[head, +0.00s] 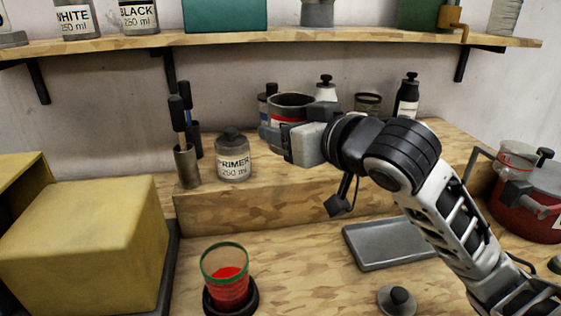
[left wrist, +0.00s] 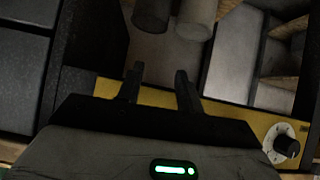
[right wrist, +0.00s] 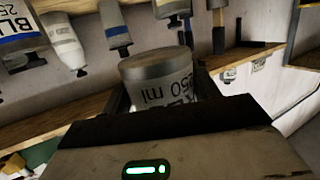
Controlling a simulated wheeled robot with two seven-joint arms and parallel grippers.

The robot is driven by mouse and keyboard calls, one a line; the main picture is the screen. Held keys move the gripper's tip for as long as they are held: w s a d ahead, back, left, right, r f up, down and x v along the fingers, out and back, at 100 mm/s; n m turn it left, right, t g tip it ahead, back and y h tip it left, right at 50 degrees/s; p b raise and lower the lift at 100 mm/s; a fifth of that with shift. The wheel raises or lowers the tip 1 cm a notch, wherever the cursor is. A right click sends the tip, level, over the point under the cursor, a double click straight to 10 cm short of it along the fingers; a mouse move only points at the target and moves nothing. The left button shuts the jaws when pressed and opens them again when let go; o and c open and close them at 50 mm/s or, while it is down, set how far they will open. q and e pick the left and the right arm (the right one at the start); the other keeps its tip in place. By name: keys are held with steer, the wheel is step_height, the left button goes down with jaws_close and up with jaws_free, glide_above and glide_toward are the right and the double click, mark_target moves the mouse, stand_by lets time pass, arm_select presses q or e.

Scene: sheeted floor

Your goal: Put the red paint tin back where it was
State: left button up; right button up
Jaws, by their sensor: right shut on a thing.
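The red paint tin (head: 291,103), a grey tin with a red band on its label, is at the back of the raised wooden step. My right gripper (head: 283,138) is shut on it. In the right wrist view, the tin (right wrist: 160,75) sits between the fingers, its "250 ml" label upside down. I cannot tell whether its base touches the step. My left gripper (left wrist: 160,85) shows only in the left wrist view, its two fingers apart with nothing between them.
A primer tin (head: 233,158) stands left on the step (head: 270,200), and dark-capped bottles (head: 407,97) stand behind and right. A glass of red paint (head: 228,275), a grey tray (head: 388,245) and a yellow box (head: 85,240) are below. The wall shelf (head: 250,38) overhangs the step.

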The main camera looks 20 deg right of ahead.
steer(key=w+d+f, duration=0.2)
steer(key=w+d, duration=0.2)
steer(key=w, duration=0.3)
glide_above(292, 167)
steer(key=f, duration=0.5)
steer(key=shift+s+a+f, duration=0.2)
steer(key=shift+s+f, duration=0.1)
steer(key=shift+s, duration=0.05)
steer(key=shift+w+d+f, duration=0.15)
steer(key=shift+w+f, duration=0.2)
steer(key=shift+f, duration=0.1)
steer(key=shift+w+f+p, duration=0.15)
steer(key=shift+f+p, duration=0.3)
steer(key=shift+f, duration=1.3)
steer(key=shift+f, duration=0.2)
steer(key=o, duration=1.2)
